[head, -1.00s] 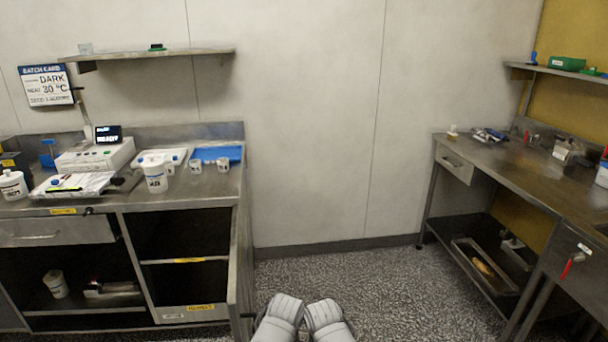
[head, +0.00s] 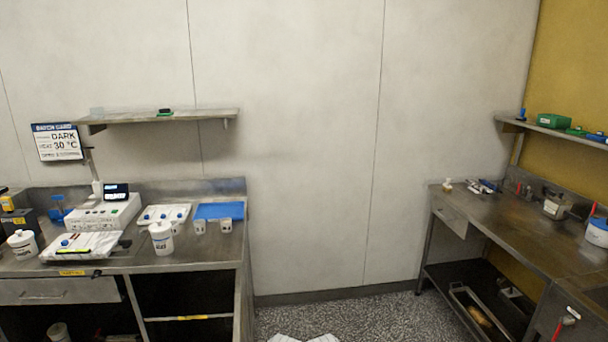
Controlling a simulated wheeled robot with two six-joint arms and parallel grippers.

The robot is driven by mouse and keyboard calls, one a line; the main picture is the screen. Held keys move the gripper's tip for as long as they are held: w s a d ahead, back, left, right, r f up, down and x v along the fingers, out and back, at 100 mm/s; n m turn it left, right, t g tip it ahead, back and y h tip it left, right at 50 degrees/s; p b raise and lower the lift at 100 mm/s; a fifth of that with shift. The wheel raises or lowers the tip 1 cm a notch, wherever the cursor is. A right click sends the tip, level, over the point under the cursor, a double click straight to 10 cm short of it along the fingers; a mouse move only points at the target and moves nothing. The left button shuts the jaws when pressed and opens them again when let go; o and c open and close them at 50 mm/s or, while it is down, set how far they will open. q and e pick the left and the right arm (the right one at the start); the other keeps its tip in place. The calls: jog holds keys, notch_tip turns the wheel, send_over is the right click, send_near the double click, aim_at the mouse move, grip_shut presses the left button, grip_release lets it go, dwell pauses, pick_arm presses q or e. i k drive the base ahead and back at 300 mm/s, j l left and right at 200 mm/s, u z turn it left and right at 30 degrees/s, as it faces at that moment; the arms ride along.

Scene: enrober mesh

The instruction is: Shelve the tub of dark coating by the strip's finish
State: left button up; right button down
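A white lidded tub (head: 161,238) with a dark-printed label stands upright near the front of the left steel bench. A second white lidded tub (head: 22,244) stands at that bench's left end. Their labels are too small to read, so I cannot tell which holds dark coating. A white tray (head: 82,246) with a yellow-and-dark piece lies between them; I cannot make out a strip or its finish. The batch card (head: 58,143) on the wall reads DARK and 30 °C. Neither gripper shows; only pale tips of my own body appear at the bottom edge.
A wall shelf (head: 160,116) above the left bench is mostly bare. A white device (head: 103,214) with a lit display, a blue mat (head: 219,210) and small cups (head: 199,227) stand on the bench. Another tub (head: 58,331) is below. A right bench (head: 510,230) stands across open floor (head: 380,315).

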aim_at(162, 243)
jog(key=i+l+u, duration=0.1)
jog(key=l+u, duration=0.15)
jog(key=u, duration=0.15)
jog(key=l+u, duration=0.35)
